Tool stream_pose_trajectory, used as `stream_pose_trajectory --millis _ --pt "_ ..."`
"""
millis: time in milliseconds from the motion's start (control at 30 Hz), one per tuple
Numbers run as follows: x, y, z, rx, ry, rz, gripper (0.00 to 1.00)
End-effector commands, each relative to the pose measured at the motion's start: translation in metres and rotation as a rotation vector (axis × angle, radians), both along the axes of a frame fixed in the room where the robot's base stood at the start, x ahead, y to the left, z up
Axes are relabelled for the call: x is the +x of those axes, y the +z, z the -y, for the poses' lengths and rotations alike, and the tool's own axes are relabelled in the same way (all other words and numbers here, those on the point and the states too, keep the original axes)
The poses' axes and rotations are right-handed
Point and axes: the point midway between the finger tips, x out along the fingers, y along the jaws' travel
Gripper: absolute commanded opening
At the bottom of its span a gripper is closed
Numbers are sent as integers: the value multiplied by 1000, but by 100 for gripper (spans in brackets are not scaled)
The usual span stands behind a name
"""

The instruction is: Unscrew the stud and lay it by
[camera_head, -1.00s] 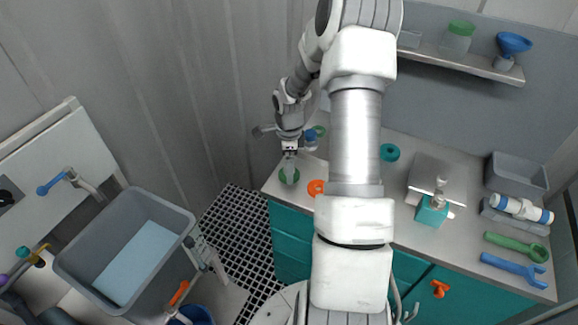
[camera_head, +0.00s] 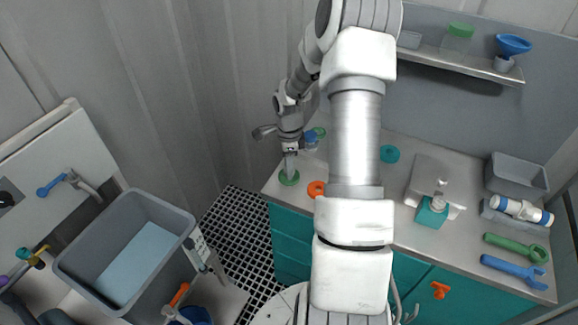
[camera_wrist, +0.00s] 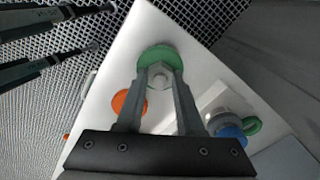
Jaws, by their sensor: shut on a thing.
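My gripper (camera_head: 289,172) points down over a green disc (camera_head: 289,180) at the left end of the counter. In the wrist view a pale grey, hex-headed stud (camera_wrist: 159,74) sits between the fingertips, and the fingers are shut on it. The green disc (camera_wrist: 160,53) shows around and behind the stud. I cannot tell whether the stud is still threaded into the disc or how far it stands out. In the head view the fingers hide the stud.
An orange ring (camera_head: 316,188) lies close to the right of the disc. A blue-topped jar (camera_head: 311,139) stands behind. The counter's left edge is near.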

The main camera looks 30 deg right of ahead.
Motion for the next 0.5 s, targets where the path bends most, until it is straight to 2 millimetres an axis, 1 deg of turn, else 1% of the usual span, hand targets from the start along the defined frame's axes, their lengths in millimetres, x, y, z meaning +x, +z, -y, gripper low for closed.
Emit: stream_pose_trajectory --millis 500 --pt "0 21 0 -1 -1 0 0"
